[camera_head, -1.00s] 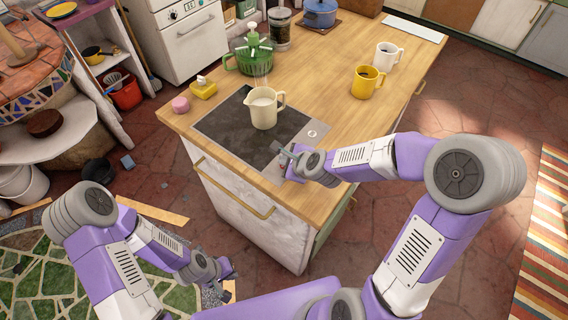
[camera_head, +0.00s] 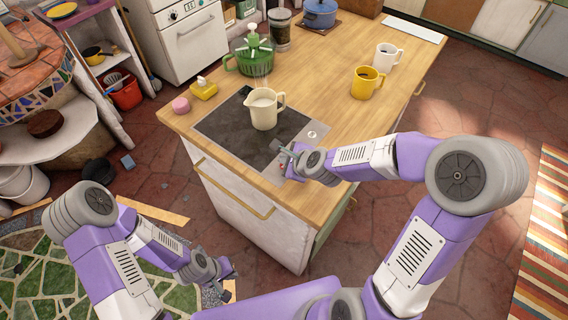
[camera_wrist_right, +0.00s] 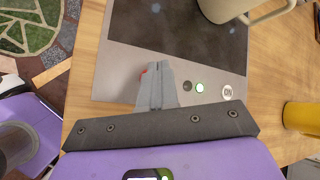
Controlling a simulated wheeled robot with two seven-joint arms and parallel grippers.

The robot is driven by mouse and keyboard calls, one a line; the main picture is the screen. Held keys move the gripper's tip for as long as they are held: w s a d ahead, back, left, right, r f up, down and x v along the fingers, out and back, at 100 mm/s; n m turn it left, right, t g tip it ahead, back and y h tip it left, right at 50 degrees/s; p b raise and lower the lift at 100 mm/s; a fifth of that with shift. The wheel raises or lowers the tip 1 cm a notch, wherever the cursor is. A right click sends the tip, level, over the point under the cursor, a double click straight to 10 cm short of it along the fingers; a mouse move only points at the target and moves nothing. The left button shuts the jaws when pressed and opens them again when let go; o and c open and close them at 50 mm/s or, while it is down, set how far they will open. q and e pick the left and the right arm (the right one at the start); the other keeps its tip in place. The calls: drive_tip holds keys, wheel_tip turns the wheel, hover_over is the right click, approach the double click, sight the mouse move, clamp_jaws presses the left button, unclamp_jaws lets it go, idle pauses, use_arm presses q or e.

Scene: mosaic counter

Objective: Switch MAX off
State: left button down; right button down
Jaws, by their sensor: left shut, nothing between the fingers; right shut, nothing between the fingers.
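The cooktop (camera_head: 228,125) is a dark glass plate set in the wooden counter, with a grey control strip (camera_wrist_right: 117,72) along its near edge. On the strip in the right wrist view are a small red spot (camera_wrist_right: 144,71), a small dark green dot (camera_wrist_right: 187,86), a bright whitish-green dot (camera_wrist_right: 199,87) and a round pale knob or button with lettering (camera_wrist_right: 227,92). No MAX label is readable. My right gripper (camera_wrist_right: 157,68) is shut and empty over the strip, its fingertips beside the red spot and partly covering it; contact cannot be told. My left gripper (camera_head: 232,271) is shut, low, away from the counter.
A cream jug (camera_head: 264,108) stands on the cooktop just beyond my right gripper. A yellow mug (camera_head: 366,84) and a white mug (camera_head: 384,57) stand to the right. A yellow sponge holder (camera_head: 204,90) and pink item (camera_head: 181,105) are at the left edge.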

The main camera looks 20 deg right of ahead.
drive_tip(key=shift+r, duration=0.1)
wheel_tip(320, 180, up, 6)
drive_tip(key=p, duration=0.5)
idle(0.4)
